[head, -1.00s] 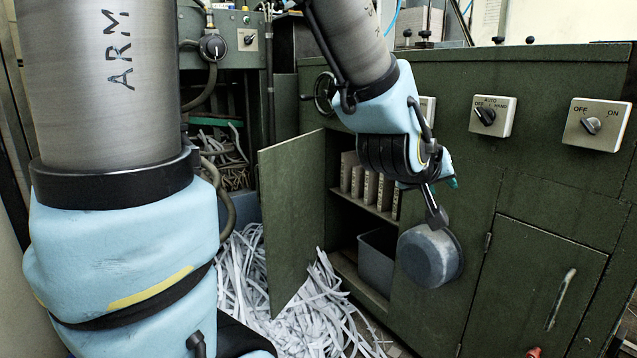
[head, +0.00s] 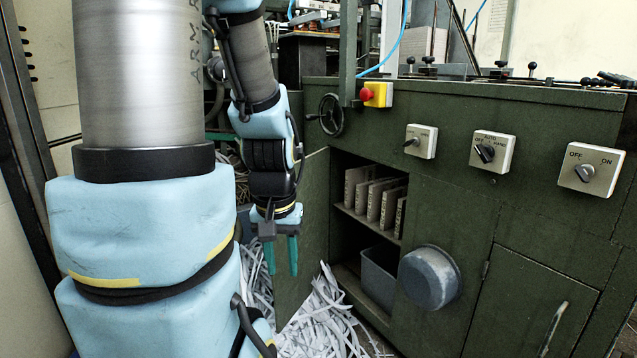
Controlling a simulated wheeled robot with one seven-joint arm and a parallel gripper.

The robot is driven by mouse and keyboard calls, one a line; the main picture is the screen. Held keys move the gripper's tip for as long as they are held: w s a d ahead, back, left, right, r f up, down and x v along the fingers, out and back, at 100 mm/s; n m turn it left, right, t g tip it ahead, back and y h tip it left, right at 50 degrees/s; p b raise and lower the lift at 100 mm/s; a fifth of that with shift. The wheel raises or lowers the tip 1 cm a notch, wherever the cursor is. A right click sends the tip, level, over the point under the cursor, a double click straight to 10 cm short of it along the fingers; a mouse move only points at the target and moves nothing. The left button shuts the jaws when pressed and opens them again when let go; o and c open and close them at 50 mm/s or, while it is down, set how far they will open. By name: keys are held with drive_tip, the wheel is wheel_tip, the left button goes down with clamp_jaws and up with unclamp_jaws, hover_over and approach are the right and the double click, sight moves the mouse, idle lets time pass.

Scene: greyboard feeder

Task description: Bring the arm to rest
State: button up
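My gripper (head: 282,268) hangs with its two teal fingers pointing down. A gap shows between the fingers, with nothing visible in it. It is in front of the open cabinet door (head: 312,240), left of the cabinet opening. My forearm comes down from the top, with the wrist below it. I cannot tell how far the gripper is from the door.
The green machine (head: 470,215) has switches, a red stop button (head: 367,94) and a handwheel (head: 331,114). A round grey pan-like thing (head: 428,277) is at its front. The cabinet holds upright boards (head: 375,198) and a grey bin (head: 378,277). Paper strips (head: 325,320) cover the floor.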

wheel_tip(320, 180, up, 26)
drive_tip(key=p, duration=2.4)
drive_tip(key=shift+o, duration=0.8)
drive_tip(key=shift+r, duration=0.1)
drive_tip(key=shift+o, duration=0.3)
